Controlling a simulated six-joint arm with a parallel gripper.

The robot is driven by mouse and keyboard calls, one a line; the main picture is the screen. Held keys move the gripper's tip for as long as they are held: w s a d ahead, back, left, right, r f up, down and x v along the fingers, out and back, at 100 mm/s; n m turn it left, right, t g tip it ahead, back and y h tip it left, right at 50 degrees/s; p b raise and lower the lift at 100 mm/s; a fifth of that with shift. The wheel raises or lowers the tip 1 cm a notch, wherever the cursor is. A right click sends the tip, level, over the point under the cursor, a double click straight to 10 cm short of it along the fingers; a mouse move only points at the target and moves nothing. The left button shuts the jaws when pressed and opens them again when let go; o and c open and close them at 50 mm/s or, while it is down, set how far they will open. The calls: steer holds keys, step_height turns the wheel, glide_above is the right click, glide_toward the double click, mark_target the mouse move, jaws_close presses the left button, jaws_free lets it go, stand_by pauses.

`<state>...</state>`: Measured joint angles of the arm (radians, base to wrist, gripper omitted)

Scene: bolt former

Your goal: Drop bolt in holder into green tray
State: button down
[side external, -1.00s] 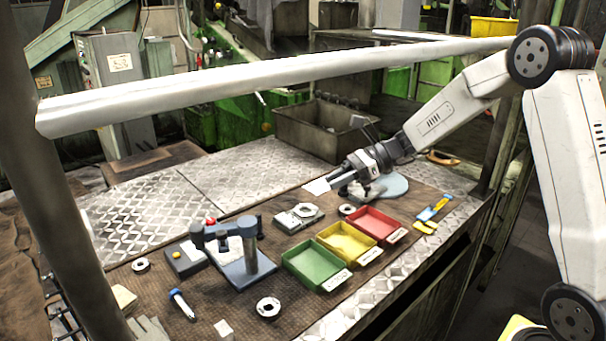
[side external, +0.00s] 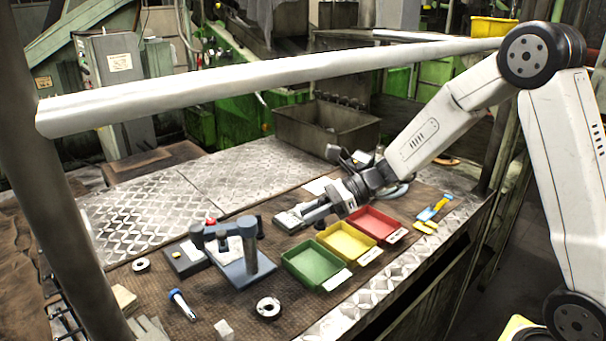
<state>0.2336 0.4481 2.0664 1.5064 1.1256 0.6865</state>
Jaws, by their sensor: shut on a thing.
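The green tray (side external: 314,263) lies on the brown mat, nearest the camera in a row of three trays, and looks empty. My gripper (side external: 306,217) is low over a grey block-shaped device (side external: 287,221), behind the green and yellow trays. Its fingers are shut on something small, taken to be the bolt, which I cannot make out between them. The gripper hides most of the device's top. I cannot tell whether the fingers touch the device, and I cannot clearly identify the holder.
Beside the green tray are a yellow tray (side external: 347,242) and a red tray (side external: 374,224). A blue-grey press stand (side external: 246,258) stands left of the green tray, with a metal ring (side external: 268,308) in front. A blue-capped marker (side external: 182,304) lies farther left. A horizontal metal pipe (side external: 260,78) crosses the view.

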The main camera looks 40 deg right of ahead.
steer(key=shift+f, duration=2.6)
steer(key=c, duration=0.5)
jaws_free()
steer(key=shift+d, duration=0.15)
steer(key=v, duration=0.7)
steer(key=shift+s+d, duration=0.2)
